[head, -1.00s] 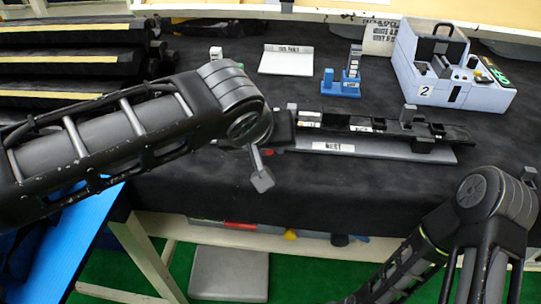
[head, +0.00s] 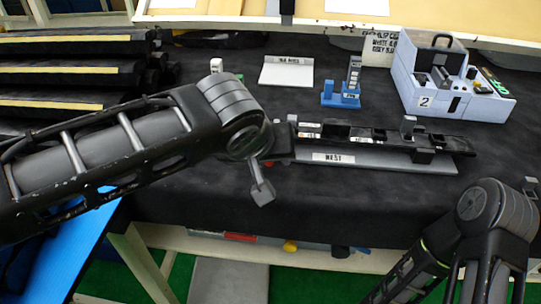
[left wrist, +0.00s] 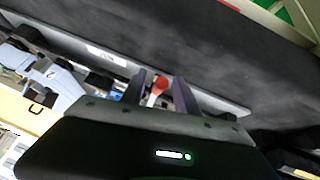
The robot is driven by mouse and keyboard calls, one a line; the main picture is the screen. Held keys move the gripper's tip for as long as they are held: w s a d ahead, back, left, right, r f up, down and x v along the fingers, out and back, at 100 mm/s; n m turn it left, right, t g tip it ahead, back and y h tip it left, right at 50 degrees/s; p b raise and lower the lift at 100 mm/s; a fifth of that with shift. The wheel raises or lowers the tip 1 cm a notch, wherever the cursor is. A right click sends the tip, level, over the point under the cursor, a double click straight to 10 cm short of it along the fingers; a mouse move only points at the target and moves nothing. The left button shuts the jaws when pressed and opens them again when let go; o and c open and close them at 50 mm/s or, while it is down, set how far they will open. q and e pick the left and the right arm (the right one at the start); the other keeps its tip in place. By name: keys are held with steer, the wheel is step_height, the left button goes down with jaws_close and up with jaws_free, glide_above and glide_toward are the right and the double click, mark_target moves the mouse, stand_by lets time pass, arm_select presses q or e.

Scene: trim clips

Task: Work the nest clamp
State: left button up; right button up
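The grey nest (head: 365,161), labelled NEST, lies on the dark cloth with a long black trim strip (head: 375,137) along it. In the left wrist view, a red knob (left wrist: 160,83) on a pale stem, apparently the clamp handle, stands between the fingers of my left gripper (left wrist: 158,92). The fingers are apart, with a visible gap around the knob. In the head view, my left gripper (head: 283,143) is at the nest's left end, mostly hidden behind my forearm, which also hides most of the clamp.
A blue stand (head: 342,97) and a white labelled plate (head: 287,72) are behind the nest. A grey bin (head: 452,95) marked 2 stands at back right. Black bars (head: 70,75) are stacked at left. The cloth in front of the nest is clear.

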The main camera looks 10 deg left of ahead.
arm_select(q)
steer(key=v, duration=0.7)
steer(key=shift+s+r+p, duration=0.25)
steer(key=shift+r+p, duration=0.05)
steer(key=shift+p, duration=0.05)
steer(key=shift+c, duration=0.5)
